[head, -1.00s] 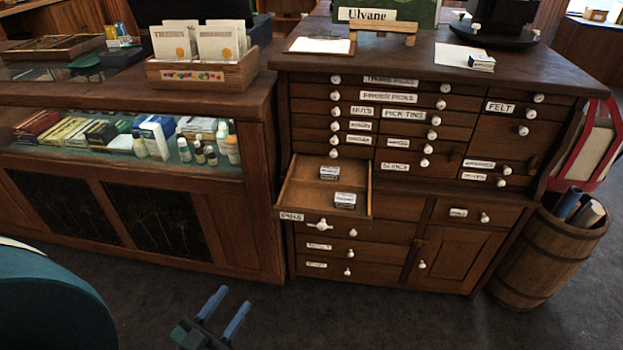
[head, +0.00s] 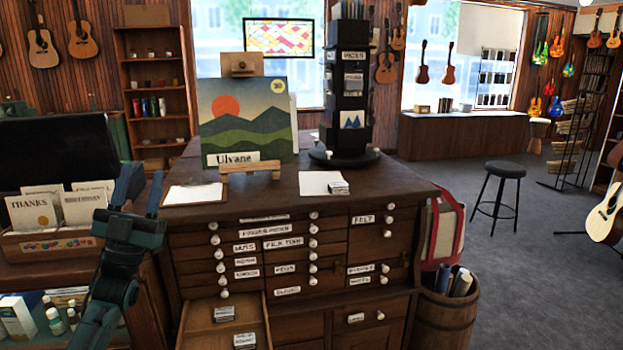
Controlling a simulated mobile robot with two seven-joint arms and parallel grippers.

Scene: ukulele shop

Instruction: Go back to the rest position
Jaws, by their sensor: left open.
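My left gripper (head: 138,188) is raised at the left of the head view, in front of the counter and the cabinet's left edge. Its two blue-grey fingers point up and stand apart, with nothing between them. My right gripper is not in view. The wooden drawer cabinet (head: 338,246) stands in the middle. One drawer (head: 262,312) at its lower left is pulled out, with two small labelled boxes (head: 224,313) in it.
On the cabinet top are a landscape picture (head: 245,112), a clipboard (head: 193,194) and a dark display tower (head: 346,90). A card box (head: 50,243) sits on the left counter. A barrel (head: 445,312) stands at the cabinet's right. A stool (head: 505,172) stands on open floor further right.

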